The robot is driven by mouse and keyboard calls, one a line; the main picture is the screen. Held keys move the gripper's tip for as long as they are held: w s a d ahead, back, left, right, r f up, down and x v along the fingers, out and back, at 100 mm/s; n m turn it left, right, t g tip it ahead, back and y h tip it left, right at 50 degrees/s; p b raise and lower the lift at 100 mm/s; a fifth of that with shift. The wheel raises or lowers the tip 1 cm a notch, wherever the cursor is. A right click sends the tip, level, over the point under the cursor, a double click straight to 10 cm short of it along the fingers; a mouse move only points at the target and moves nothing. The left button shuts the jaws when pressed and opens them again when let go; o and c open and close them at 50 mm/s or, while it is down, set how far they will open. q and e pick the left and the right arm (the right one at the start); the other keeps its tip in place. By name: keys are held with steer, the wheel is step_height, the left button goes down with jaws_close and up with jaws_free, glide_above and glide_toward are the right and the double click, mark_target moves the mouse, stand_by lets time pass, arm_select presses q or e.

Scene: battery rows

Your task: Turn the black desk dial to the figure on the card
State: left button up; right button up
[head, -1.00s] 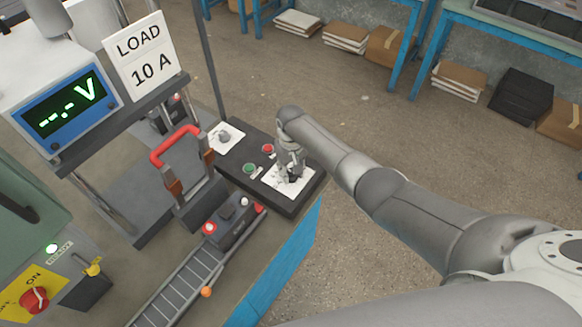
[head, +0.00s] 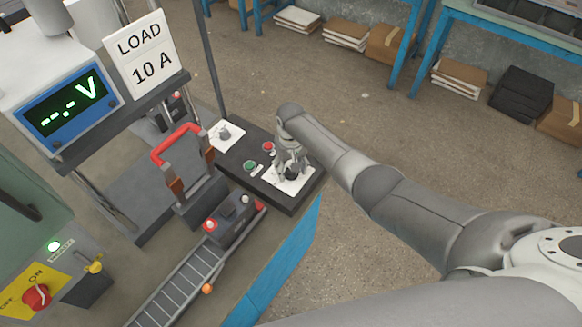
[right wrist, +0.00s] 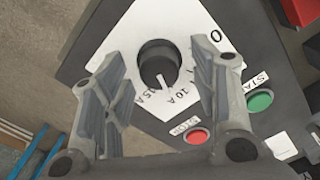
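The black dial (head: 292,172) sits on a white plate (head: 279,183) at the near end of the dark desk panel. In the right wrist view the dial (right wrist: 157,60) has a white pointer line, directed between the printed 10 A and 15 A, close to the 10 A lettering. The card (head: 140,55) reads LOAD 10 A. My right gripper (head: 289,163) is over the dial. In the right wrist view its fingers (right wrist: 158,70) are spread wide on both sides of the dial, with clear gaps and nothing between them gripped. My left gripper is out of view.
Green START (right wrist: 260,100) and red STOP (right wrist: 196,136) buttons are beside the dial plate. Another plate with a grey knob (head: 224,133) is at the panel's far end. A red-handled frame (head: 176,145) stands left of the panel. The meter (head: 66,108) shows dashes and V.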

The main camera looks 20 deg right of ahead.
step_height(320, 180, up, 12)
stand_by(0.8)
stand_by(0.3)
